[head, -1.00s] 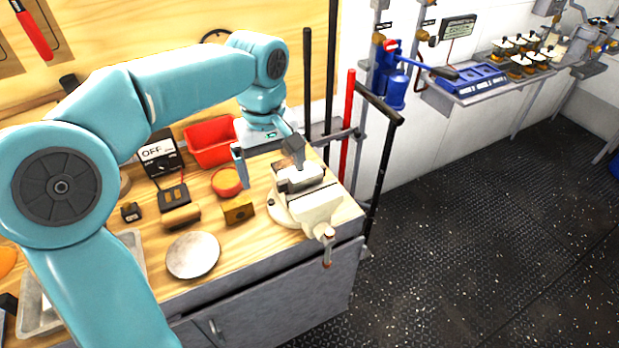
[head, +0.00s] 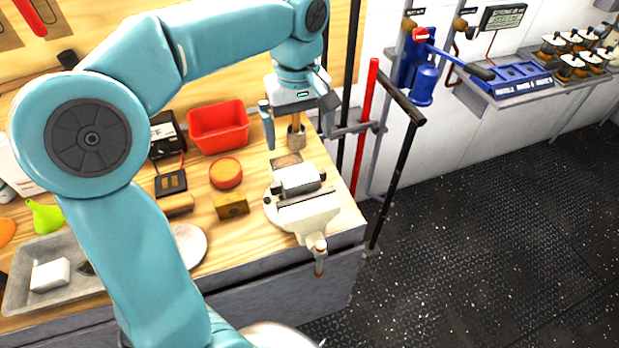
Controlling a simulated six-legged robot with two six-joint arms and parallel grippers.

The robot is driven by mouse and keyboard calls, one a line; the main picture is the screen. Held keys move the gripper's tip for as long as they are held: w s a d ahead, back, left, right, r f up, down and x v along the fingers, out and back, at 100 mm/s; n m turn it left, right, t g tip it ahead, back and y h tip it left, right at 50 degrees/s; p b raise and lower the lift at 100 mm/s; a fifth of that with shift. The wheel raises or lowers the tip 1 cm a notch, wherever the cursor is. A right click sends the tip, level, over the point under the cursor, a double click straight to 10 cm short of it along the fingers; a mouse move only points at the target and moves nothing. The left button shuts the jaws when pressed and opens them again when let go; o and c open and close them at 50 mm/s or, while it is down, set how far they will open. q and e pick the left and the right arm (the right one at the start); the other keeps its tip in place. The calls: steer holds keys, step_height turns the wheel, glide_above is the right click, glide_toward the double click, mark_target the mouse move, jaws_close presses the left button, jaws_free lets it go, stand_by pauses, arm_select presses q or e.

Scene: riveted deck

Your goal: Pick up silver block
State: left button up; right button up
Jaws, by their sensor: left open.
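A silver-grey block (head: 299,179) lies at the top of the cream vise (head: 312,216), near its jaws. I cannot tell whether it is a separate block or part of the vise. My left gripper (head: 296,122) is open above the back of the bench, behind the vise and apart from the silver block. A brown cylinder (head: 296,137) shows between its fingers in the picture; I cannot tell whether it stands at the same depth. My right gripper is not in view.
A red bin (head: 218,127), an orange-topped round tin (head: 226,173) and a brass block (head: 231,205) stand left of the vise. A grey tray (head: 25,292) holds a white block (head: 50,275). Upright red and black bars (head: 365,130) stand right of the bench.

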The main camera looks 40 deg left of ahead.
mark_target(301, 179)
arm_select(q)
steer(key=f, duration=1)
steer(key=shift+s+f, duration=0.2)
steer(key=shift+f, duration=0.1)
steer(key=shift+s+a+f, duration=0.1)
steer(key=shift+s+f, duration=0.05)
steer(key=shift+f, duration=0.45)
steer(key=f, duration=0.4)
steer(key=shift+w+d+p, duration=0.25)
steer(key=shift+p, duration=0.15)
steer(key=shift+a+f, duration=0.1)
steer(key=shift+f, duration=0.2)
steer(key=shift+s+r, duration=0.1)
steer(key=shift+c, duration=0.9)
steer(key=c, duration=1.1)
steer(key=shift+o, duration=0.2)
steer(key=shift+r, duration=0.1)
